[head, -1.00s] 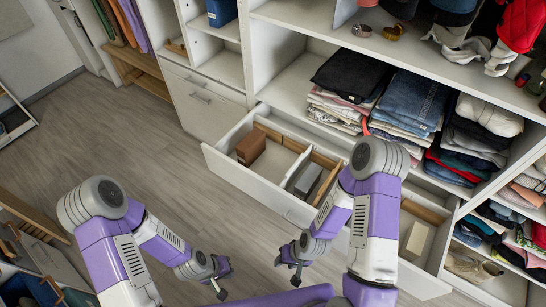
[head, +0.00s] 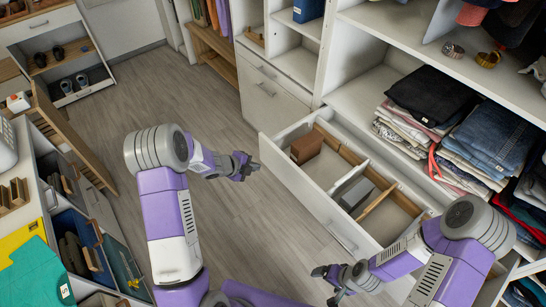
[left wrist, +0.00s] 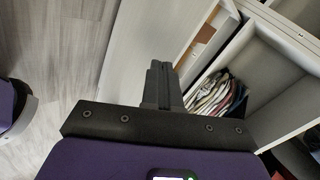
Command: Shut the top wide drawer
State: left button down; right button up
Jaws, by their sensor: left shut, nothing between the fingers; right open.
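The top wide drawer (head: 302,188) is pulled out from the white shelving, below the shelf of folded clothes. Inside it are wooden dividers, a brown box (head: 306,147) and a grey box (head: 356,193). Its front panel faces the open floor and has a bar handle (head: 341,237). My left gripper (head: 254,166) is shut and empty, just left of the drawer's far front corner; I cannot tell if it touches. In the left wrist view its closed fingers (left wrist: 160,82) point toward a pale panel. My right gripper (head: 325,281) is open and empty in front of the drawer's near part.
A closed drawer (head: 268,88) with a handle is in the unit beyond. Folded jeans (head: 497,135) and dark trousers (head: 432,95) fill the shelf above. At left stand a cabinet with open drawers (head: 78,240) and a shoe rack (head: 60,65). Floor between is clear.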

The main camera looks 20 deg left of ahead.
pick_arm(q)
jog(key=w+a+r+m, duration=0.1)
jog(key=a+r+m, duration=0.1)
jog(key=m, duration=0.1)
jog(key=b, duration=0.3)
send_near(279, 156)
jog(key=x, duration=0.5)
jog(key=shift+s+a+f, duration=0.1)
jog(key=shift+a+f, duration=0.1)
jog(key=shift+f, duration=0.25)
jog(key=shift+w+d, duration=0.25)
jog(key=shift+w, duration=0.15)
jog(key=shift+d, duration=0.1)
